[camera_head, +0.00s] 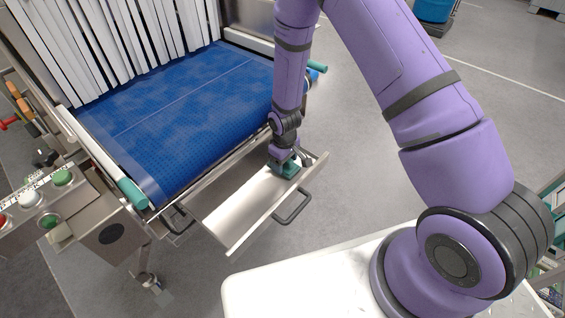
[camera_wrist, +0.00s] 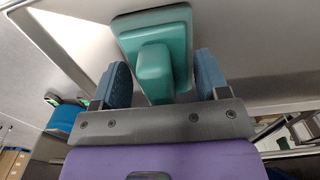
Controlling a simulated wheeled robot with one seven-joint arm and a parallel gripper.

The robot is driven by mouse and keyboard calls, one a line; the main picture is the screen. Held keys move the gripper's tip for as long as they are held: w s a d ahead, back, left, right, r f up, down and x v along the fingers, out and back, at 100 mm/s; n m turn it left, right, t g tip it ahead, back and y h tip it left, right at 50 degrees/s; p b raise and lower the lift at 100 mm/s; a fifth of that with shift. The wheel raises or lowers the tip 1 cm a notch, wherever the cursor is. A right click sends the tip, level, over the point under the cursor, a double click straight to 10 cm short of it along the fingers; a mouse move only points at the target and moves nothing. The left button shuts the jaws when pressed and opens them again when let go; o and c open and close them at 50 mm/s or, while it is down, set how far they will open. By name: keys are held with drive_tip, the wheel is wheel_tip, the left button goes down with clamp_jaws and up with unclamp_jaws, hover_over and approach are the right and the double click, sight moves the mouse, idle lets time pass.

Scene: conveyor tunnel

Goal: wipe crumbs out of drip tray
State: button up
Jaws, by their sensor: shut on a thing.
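The drip tray (camera_head: 232,208) is a shallow bare-steel tray pulled out below the end of the blue conveyor belt, with black bar handles on its front. My gripper (camera_head: 283,160) is over the tray's right end, pointing down. It is shut on a teal block-like wiping tool (camera_head: 287,170), which sits low in the tray by its right wall. In the wrist view the wiping tool (camera_wrist: 155,70) has a wide base and a raised grip between my gripper's two blue fingers (camera_wrist: 162,80). I cannot make out any crumbs on the tray floor.
The blue conveyor belt (camera_head: 190,105) lies behind the tray, under white strip curtains (camera_head: 110,40). A control panel with buttons (camera_head: 50,195) stands at left. A teal-ended roller bar (camera_head: 132,193) borders the belt. Grey floor is open to the right.

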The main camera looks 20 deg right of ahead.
sight(253, 198)
drive_tip(key=shift+s+a+r, duration=0.1)
drive_tip(key=shift+s+a, duration=0.45)
drive_tip(key=shift+a, duration=0.25)
drive_tip(key=shift+s+a, duration=0.5)
drive_tip(key=shift+a, duration=0.25)
drive_tip(key=shift+s+a, duration=0.55)
drive_tip(key=shift+a, duration=0.3)
drive_tip(key=shift+s+a, duration=0.55)
drive_tip(key=shift+a, duration=0.25)
drive_tip(key=shift+s+a, duration=0.55)
drive_tip(key=shift+a, duration=0.25)
drive_tip(key=shift+s+a, duration=0.5)
drive_tip(key=shift+a, duration=0.3)
drive_tip(key=shift+s+a+f, duration=0.15)
drive_tip(key=shift+s+a, duration=0.45)
drive_tip(key=shift+a, duration=0.2)
drive_tip(key=shift+s+a+f, duration=0.1)
drive_tip(key=shift+s+a, duration=0.45)
drive_tip(key=shift+a, duration=0.2)
drive_tip(key=shift+w+r, duration=0.1)
drive_tip(key=shift+r, duration=2.95)
